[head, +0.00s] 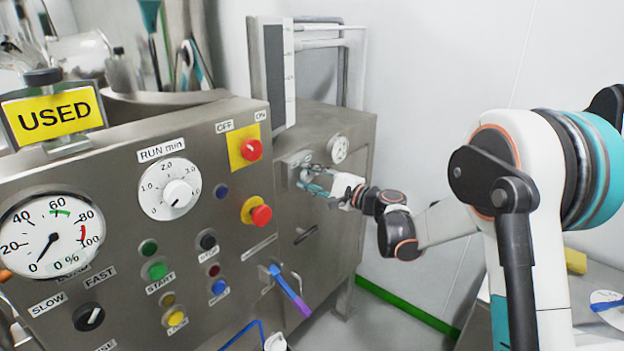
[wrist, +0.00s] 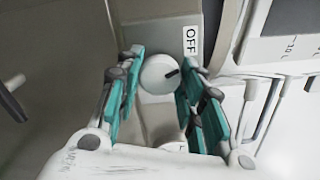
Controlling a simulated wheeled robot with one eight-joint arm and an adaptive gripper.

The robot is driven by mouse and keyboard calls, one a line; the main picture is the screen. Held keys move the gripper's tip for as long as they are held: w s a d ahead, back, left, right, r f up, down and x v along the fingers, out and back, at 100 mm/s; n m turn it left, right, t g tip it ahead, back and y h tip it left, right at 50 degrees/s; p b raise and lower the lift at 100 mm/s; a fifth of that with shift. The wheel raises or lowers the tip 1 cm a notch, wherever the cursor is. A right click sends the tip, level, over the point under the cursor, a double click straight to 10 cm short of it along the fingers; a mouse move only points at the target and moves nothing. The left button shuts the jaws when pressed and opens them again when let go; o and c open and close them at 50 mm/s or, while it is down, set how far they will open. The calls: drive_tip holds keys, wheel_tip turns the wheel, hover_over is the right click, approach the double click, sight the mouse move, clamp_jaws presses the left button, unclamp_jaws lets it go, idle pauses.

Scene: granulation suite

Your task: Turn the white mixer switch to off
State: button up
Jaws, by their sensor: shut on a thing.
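The white mixer switch (wrist: 159,75) is a round knob with a black pointer mark, seen in the wrist view between my fingers. Its mark points to the right and slightly up in that view. An OFF label (wrist: 190,40) sits beyond the knob, up and to the right of it. My gripper (wrist: 158,88) is shut on the knob, with teal fingers on its left and right sides. In the head view my gripper (head: 318,184) is at the small plate (head: 293,160) on the rear steel cabinet. The knob cannot be made out there.
A white dial (head: 338,149) sits just right of the plate. A black handle (head: 306,235) is below my gripper. Open floor lies right of the cabinet.

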drive_tip(key=shift+n, duration=0.6)
drive_tip(key=o, duration=1.1)
drive_tip(key=shift+c, duration=0.2)
drive_tip(key=shift+s, duration=0.1)
drive_tip(key=v, duration=1.2)
